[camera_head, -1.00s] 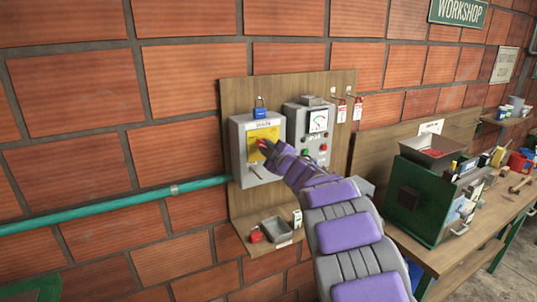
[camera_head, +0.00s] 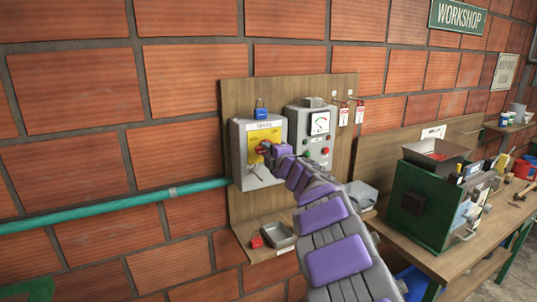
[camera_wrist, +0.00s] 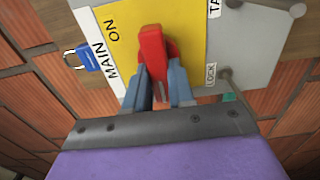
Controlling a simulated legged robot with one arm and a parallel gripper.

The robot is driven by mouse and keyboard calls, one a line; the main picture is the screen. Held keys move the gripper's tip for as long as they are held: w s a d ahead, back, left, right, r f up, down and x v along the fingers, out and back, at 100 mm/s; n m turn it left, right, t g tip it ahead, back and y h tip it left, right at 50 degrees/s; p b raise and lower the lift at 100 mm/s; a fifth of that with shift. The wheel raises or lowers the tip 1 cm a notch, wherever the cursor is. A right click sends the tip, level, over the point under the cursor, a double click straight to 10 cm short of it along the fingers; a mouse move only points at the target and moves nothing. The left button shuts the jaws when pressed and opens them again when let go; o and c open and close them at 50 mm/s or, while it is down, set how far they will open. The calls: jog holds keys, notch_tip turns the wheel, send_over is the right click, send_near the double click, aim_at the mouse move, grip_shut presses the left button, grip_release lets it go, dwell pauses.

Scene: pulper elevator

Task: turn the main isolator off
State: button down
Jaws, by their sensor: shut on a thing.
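The main isolator is a grey box (camera_head: 242,179) with a yellow plate (camera_head: 254,136) on a wooden wall board. Its red handle (camera_wrist: 151,45) stands on the yellow plate (camera_wrist: 190,25) in the wrist view. My gripper (camera_wrist: 158,85) is shut on the handle, with one blue-grey finger on each side of it. In the head view my gripper (camera_head: 267,150) is at the box front and mostly covers the handle. In the wrist view the "MAIN" label (camera_wrist: 92,45) and "ON" lettering (camera_wrist: 114,32) are left of the handle. The "LOCK" label (camera_wrist: 210,76) is to the right.
A blue padlock (camera_head: 261,113) is at the top of the isolator box. A grey meter box (camera_head: 298,120) with buttons stands close on the right. A small tray (camera_head: 279,236) sits on the ledge below. A green pipe (camera_head: 110,207) enters from the left. A workbench (camera_head: 468,262) is at right.

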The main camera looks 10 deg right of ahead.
jog(key=shift+f, duration=0.4)
jog(key=c, duration=1.3)
grip_release()
jog(key=shift+c, duration=0.2)
jog(key=o, duration=0.4)
jog(key=shift+a+r, duration=0.1)
jog(key=shift+r, duration=0.1)
jog(key=shift+s, duration=0.1)
jog(key=p+v, duration=0.1)
jog(key=v, duration=1.6)
jog(key=shift+p, duration=0.3)
